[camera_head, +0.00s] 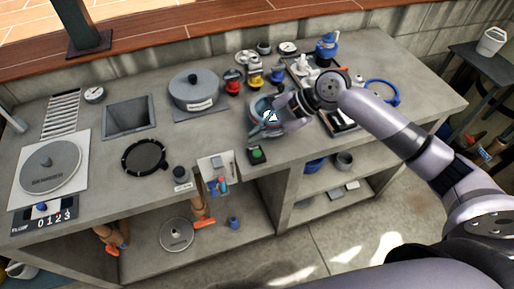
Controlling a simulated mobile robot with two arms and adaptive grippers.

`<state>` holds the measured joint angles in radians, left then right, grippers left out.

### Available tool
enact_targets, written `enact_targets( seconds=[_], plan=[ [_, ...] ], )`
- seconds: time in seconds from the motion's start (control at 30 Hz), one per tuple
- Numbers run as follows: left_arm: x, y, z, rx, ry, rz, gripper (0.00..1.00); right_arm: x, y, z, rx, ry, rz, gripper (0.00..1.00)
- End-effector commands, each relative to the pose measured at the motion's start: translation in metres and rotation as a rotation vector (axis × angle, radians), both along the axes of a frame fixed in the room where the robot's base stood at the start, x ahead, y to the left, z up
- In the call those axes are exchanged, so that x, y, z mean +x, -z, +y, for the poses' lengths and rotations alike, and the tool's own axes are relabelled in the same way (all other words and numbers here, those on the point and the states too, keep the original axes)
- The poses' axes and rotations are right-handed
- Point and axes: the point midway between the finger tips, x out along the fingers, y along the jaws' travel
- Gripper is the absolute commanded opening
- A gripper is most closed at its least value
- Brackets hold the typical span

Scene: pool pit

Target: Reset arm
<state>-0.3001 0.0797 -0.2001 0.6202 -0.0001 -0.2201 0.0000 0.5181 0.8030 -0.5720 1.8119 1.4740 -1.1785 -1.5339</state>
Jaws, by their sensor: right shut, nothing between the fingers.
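My right arm comes in from the right in the head view, its links grey-purple and black. My right gripper (268,126) is over the right half of the grey concrete counter, pointing left. Its fingers are shut, and no object shows held in it. A blue-rimmed round part (262,106) lies just behind the fingers and is partly covered by them. A black box with a green button (257,155) stands on the counter just in front of the gripper. My left gripper is not in this view.
The counter (222,141) holds a round grey lidded vessel (194,90), red, yellow and blue valves, a square basin (130,117), a black ring (145,157) and a grey disc (50,167). A blue ring (382,93) lies right. Shelves below hold parts. A side table (490,62) stands right.

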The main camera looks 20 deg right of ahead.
Motion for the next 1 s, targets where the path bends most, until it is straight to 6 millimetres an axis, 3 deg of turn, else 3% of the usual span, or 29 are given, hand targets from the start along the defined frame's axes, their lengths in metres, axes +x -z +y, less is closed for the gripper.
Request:
enact_targets(
  seconds=[0.77,0.87,1.0],
  plan=[
    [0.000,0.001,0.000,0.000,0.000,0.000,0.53,-0.001,0.001,0.000,0.000,0.000,0.001,0.00],
    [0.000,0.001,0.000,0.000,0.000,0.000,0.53,-0.009,0.011,0.007,-0.004,0.013,0.027,0.00],
    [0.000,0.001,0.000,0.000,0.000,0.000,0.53,-0.043,0.046,0.030,-0.024,0.105,0.135,0.00]
  ],
)
